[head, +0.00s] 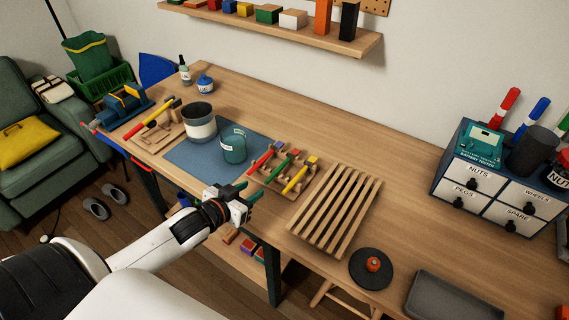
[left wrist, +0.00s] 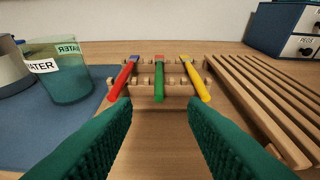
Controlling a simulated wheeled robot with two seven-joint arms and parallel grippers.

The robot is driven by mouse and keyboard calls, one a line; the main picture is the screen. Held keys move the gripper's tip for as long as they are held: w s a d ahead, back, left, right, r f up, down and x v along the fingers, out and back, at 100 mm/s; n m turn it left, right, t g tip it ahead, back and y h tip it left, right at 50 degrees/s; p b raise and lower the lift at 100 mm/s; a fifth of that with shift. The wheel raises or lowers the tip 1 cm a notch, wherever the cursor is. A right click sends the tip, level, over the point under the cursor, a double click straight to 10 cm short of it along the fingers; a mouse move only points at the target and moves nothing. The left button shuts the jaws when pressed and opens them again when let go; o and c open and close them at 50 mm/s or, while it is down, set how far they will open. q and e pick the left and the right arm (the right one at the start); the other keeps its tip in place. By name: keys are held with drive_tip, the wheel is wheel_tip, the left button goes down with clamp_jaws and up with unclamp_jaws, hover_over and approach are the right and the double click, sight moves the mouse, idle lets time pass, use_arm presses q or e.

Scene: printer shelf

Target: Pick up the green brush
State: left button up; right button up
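The green brush (head: 281,164) lies in a wooden rack (head: 301,164) on the workbench, between a red brush (head: 260,162) and a yellow brush (head: 295,180). In the left wrist view the green brush (left wrist: 159,82) is at the centre, with the red brush (left wrist: 122,80) to its left and the yellow brush (left wrist: 196,80) to its right. My left gripper (head: 250,192) is at the bench's front edge, just short of the rack. Its green fingers are wide apart and empty, and they point at the rack in the left wrist view (left wrist: 159,106). My right gripper is not in view.
A teal water jar (head: 233,148) and a grey-and-white pot (head: 199,122) stand on a blue mat (head: 189,160) left of the rack. A slatted wooden rack (head: 336,208) lies close on the right. A drawer cabinet (head: 489,187) stands at the far right.

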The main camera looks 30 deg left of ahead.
sight(267, 180)
use_arm(q)
drive_tip(key=p+x, duration=0.1)
drive_tip(key=x, duration=0.7)
drive_tip(key=shift+w+a, duration=0.1)
clamp_jaws()
